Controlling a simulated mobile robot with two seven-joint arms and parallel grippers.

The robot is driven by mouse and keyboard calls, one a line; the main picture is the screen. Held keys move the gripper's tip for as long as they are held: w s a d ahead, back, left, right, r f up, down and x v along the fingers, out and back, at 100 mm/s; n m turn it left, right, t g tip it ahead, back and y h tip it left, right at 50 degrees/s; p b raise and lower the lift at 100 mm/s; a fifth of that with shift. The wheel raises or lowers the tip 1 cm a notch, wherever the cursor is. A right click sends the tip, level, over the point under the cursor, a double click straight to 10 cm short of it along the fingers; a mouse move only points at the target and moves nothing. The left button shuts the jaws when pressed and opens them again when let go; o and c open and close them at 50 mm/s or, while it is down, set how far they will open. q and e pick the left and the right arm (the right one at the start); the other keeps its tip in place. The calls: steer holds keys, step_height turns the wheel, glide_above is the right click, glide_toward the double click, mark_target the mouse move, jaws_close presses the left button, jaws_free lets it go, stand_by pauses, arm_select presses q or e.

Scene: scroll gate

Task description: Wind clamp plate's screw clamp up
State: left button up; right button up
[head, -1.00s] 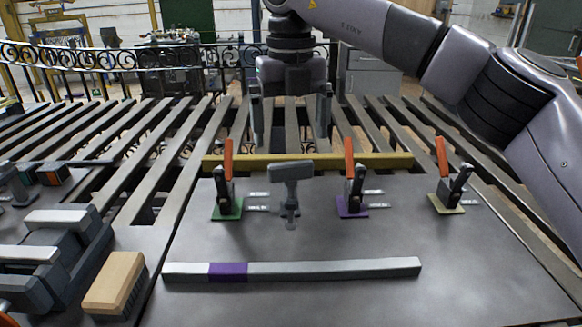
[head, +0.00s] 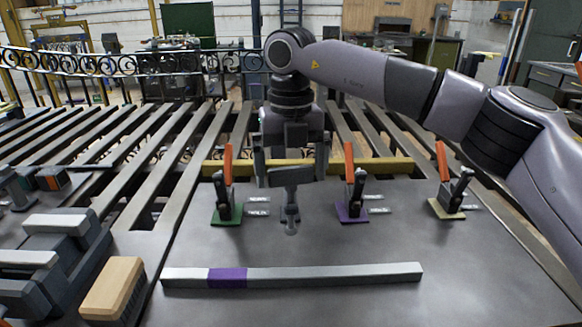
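The screw clamp (head: 290,178) is a small grey post with a crossbar on top, standing upright on the grey plate (head: 340,235) between the green-based and purple-based toggle clamps. My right gripper (head: 291,165) hangs pointing down at the crossbar, its fingers apart. One finger is left of the crossbar and one right of it. I cannot tell whether they touch it or stand just behind it. My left gripper is not in view.
Toggle clamps with orange handles stand on green (head: 227,213), purple (head: 352,212) and yellow (head: 447,208) bases. A yellow bar (head: 385,165) lies behind them. A grey bar with a purple band (head: 330,275) lies in front. A wooden brush (head: 113,290) and a dark vise (head: 65,250) are at left.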

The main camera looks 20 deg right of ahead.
steer(key=c, duration=0.7)
steer(key=shift+c, duration=0.2)
steer(key=shift+n+p, duration=0.35)
steer(key=shift+n, duration=0.05)
steer(key=shift+r+n+p, duration=0.15)
steer(key=shift+n+p, duration=0.5)
steer(key=shift+n, duration=0.35)
steer(key=n+p, duration=0.2)
steer(key=n, duration=0.2)
steer(key=shift+n, duration=0.3)
steer(key=n+p, duration=0.1)
steer(key=n, duration=0.3)
steer(key=shift+n+p, duration=0.5)
steer(key=shift+n, duration=1.6)
steer(key=shift+f, duration=0.2)
